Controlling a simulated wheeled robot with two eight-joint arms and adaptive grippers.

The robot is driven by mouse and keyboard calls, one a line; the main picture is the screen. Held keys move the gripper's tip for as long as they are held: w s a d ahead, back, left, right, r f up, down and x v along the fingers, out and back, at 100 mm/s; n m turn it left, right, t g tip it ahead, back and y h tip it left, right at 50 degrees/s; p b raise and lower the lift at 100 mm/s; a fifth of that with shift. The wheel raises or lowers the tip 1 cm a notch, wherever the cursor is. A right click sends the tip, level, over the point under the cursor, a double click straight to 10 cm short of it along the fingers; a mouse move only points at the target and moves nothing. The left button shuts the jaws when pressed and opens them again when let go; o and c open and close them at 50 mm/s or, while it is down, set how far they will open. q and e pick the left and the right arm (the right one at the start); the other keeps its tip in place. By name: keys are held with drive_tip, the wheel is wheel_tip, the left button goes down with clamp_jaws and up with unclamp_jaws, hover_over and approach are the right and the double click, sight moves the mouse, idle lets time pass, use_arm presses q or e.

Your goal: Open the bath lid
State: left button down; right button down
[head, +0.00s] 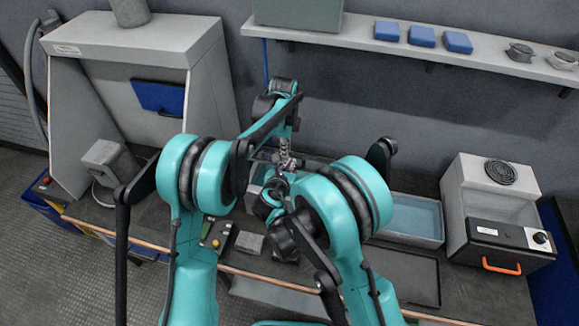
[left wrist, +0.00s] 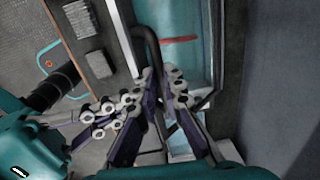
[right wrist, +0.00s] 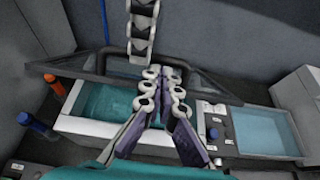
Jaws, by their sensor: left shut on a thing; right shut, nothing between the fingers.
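The bath (right wrist: 72,128), a pale box with teal liquid, shows in the right wrist view. Its dark-framed lid (right wrist: 222,88) appears raised at a tilt above it; the exact angle is unclear. A dark bar handle (left wrist: 137,32) runs along the lid. My left gripper (left wrist: 162,74) is shut on this handle; its linked fingers also show at the top of the right wrist view (right wrist: 142,30). My right gripper (right wrist: 163,76) is shut and empty, in front of the lid and over the bath. In the head view my arms hide most of the bath.
A second tray of blue liquid (right wrist: 262,122) stands right of the bath. A grey machine with an orange handle (head: 500,267) is farther right. A fume hood (head: 130,60) stands left. A shelf (head: 390,48) with blue blocks runs along the back wall. A control box (head: 216,236) lies in front.

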use_arm(q)
drive_tip(key=shift+w+d+f, duration=0.1)
drive_tip(key=shift+w+f, duration=0.1)
drive_tip(key=shift+w, duration=0.1)
use_arm(e)
drive_tip(key=shift+w+d+r+g, duration=0.15)
drive_tip(key=shift+w+r+g, duration=0.15)
drive_tip(key=shift+w+r, duration=0.15)
use_arm(q)
drive_tip(key=c, duration=1.7)
unclamp_jaws()
drive_tip(key=shift+o, duration=0.6)
drive_tip(key=shift+w+d+f, duration=0.1)
drive_tip(key=shift+w+f, duration=0.05)
drive_tip(key=shift+w, duration=0.2)
use_arm(e)
drive_tip(key=shift+w+f, duration=0.2)
drive_tip(key=shift+w, duration=0.15)
